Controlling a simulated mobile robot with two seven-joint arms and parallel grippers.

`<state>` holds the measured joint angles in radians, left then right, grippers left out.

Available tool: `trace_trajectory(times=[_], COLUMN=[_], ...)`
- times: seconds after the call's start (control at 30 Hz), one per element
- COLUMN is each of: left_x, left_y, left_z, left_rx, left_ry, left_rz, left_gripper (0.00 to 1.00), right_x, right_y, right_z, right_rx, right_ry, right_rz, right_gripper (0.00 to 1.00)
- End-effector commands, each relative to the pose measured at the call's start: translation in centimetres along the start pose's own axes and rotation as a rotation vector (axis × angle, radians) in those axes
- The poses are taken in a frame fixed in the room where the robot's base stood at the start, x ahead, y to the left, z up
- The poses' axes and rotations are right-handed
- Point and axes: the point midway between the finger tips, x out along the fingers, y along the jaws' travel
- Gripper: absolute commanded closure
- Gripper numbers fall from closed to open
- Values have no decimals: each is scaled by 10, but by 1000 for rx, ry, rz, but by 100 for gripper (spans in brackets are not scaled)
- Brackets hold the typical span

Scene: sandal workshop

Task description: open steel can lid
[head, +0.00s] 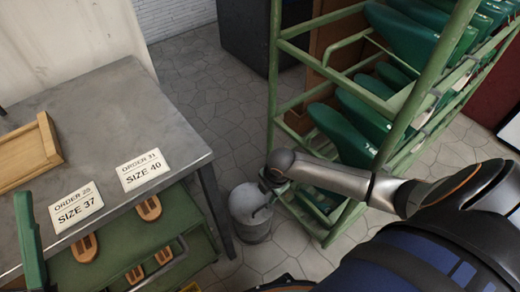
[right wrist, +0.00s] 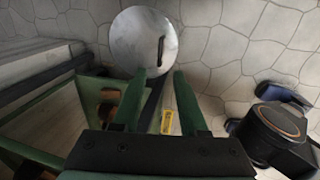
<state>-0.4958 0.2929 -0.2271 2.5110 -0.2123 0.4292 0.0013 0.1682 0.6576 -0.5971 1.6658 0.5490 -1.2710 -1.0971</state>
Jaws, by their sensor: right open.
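The steel can (head: 252,229) stands on the floor beside the table leg, with its pale round lid (head: 243,200) on top. In the right wrist view the lid (right wrist: 140,40) is seen from above, with a dark bar handle (right wrist: 161,50) right of its middle. My right gripper (head: 272,184) is at the can's upper right in the head view, partly hidden by its own wrist. Its two green fingers (right wrist: 162,76) are open and empty, pointing toward the lid's handle side. I cannot tell whether they touch it. My left gripper is not in view.
A green rack (head: 273,100) with green shoe forms stands close right of the can. The grey table (head: 110,110) holds a wooden tray (head: 48,137) and order cards (head: 145,169). Below it, a green shelf (head: 185,225) bears sandals. Tiled floor (head: 205,95) behind the can is free.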

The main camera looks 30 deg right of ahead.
Motion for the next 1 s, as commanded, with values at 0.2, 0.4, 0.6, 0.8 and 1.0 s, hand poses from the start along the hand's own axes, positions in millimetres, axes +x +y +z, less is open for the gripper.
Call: trace_trajectory(times=[0.2,0.4,0.6,0.8,1.0], left_x=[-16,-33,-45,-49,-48], left_y=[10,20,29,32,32], left_z=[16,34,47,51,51], left_rx=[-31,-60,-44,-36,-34], left_ry=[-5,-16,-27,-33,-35], left_rz=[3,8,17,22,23], left_gripper=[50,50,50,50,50], right_x=[40,82,110,120,120], right_y=[-2,-1,-1,0,0], right_z=[-1,-1,-1,-1,-1], right_rx=[1,2,1,1,1], right_ry=[1,2,1,1,1], right_rz=[-1,0,1,3,3], right_gripper=[58,58,58,58,58])
